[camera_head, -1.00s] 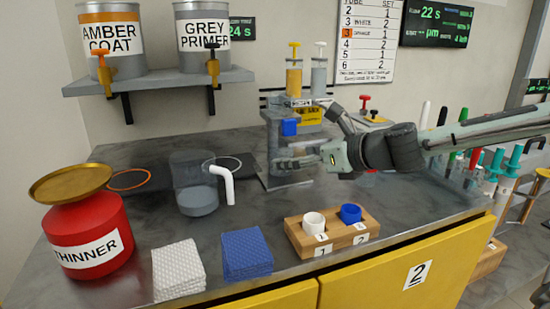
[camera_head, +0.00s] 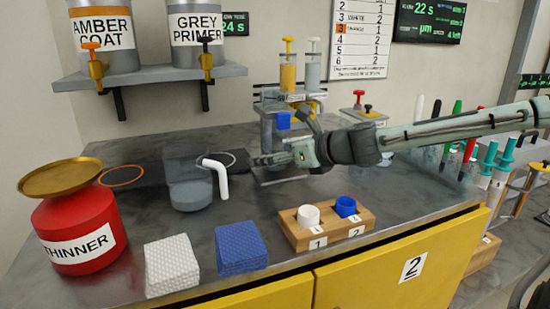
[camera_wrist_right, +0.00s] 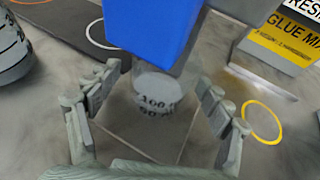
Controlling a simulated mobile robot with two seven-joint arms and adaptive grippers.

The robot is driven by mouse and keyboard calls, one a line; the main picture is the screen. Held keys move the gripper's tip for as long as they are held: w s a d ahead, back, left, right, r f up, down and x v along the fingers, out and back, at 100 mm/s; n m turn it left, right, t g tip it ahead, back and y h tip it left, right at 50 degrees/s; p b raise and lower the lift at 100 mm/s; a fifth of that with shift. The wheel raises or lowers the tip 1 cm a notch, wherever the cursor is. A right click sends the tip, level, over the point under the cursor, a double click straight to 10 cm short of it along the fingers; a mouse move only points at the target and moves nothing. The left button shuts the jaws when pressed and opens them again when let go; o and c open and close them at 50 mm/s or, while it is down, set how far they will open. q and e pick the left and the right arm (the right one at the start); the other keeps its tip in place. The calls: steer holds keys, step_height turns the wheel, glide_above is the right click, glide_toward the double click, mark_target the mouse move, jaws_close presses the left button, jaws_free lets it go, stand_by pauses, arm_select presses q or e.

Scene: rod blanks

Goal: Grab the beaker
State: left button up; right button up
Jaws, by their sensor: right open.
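A clear beaker-like vessel (camera_head: 190,190) with a grey lower part and a white bent handle stands on the bench, left of my right gripper (camera_head: 262,159). My right gripper is at the glue stand, beneath its blue block (camera_head: 284,120). In the right wrist view the gripper (camera_wrist_right: 160,108) is open, its fingers on both sides of a small pale round piece with printed numbers (camera_wrist_right: 157,95). I cannot tell whether that piece is another beaker; the fingers look apart from it. The blue block (camera_wrist_right: 153,28) hides its top. My left gripper is not in view.
A red thinner can (camera_head: 80,232), a white pad stack (camera_head: 172,264), a blue pad stack (camera_head: 240,248) and a wooden block with two cups (camera_head: 325,236) stand in front. The stand with syringes (camera_head: 288,75) rises behind my gripper. Bare bench lies between vessel and block.

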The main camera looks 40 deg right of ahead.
steer(key=shift+c, duration=0.2)
steer(key=c, duration=1.3)
steer(key=shift+o, duration=0.2)
steer(key=shift+r, duration=0.15)
